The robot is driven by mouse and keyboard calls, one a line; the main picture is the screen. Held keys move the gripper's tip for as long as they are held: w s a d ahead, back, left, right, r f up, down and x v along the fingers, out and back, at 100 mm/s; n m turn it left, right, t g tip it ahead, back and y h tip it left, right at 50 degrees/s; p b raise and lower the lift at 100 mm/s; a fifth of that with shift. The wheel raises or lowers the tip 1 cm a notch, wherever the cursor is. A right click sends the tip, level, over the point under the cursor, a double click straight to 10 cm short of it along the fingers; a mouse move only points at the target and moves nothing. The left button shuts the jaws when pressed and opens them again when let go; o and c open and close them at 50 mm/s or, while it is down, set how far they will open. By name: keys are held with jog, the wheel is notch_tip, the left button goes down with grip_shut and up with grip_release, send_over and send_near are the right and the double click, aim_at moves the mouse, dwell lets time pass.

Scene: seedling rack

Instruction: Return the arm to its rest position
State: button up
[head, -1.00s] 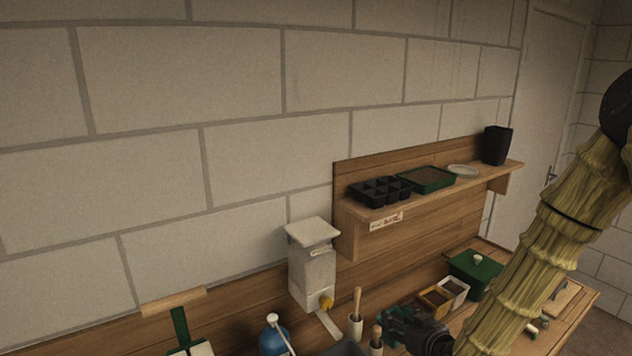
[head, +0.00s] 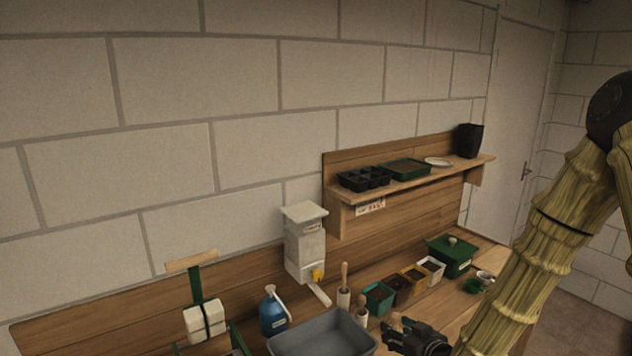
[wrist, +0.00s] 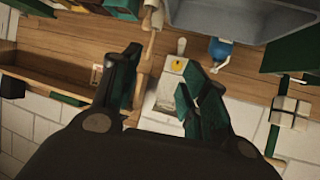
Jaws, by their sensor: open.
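My gripper (head: 405,338) is at the lower right of the head view, above the wooden bench, at the end of my arm. In the wrist view my gripper (wrist: 165,95) has its two dark green fingers spread apart with nothing between them. The view between the fingers shows the bench and the grey dispenser (wrist: 163,98) upside down. I cannot see it touching anything.
The dispenser (head: 304,245) with a yellow knob stands against the wall. A grey tub (head: 322,338), a blue bottle (head: 272,312) and small pots (head: 411,285) crowd the bench. A shelf (head: 400,190) holds trays and a black pot (head: 470,140). A green lidded box (head: 452,258) stands at the right.

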jog(key=s+f+m+g+h, duration=0.1)
jog(key=s+f+g, duration=0.2)
jog(key=s+f, duration=0.5)
jog(key=s+f+m+g+h, duration=0.1)
jog(key=s+f+g, duration=0.2)
jog(key=s+f, duration=0.55)
jog(key=s+d+f+m+g+h, duration=0.1)
jog(key=s+f+g, duration=0.1)
jog(key=s+f, duration=0.35)
jog(key=s+f+g, duration=0.2)
jog(key=s+f, duration=0.1)
jog(key=s, duration=0.6)
jog(key=s+d+f+m+g+h, duration=0.1)
jog(key=s+f+g, duration=0.1)
jog(key=s+f, duration=0.45)
notch_tip(320, 180, down, 11)
jog(key=s+b, duration=0.1)
jog(key=b, duration=1.1)
jog(key=shift+s+b, duration=0.15)
jog(key=shift+b, duration=0.2)
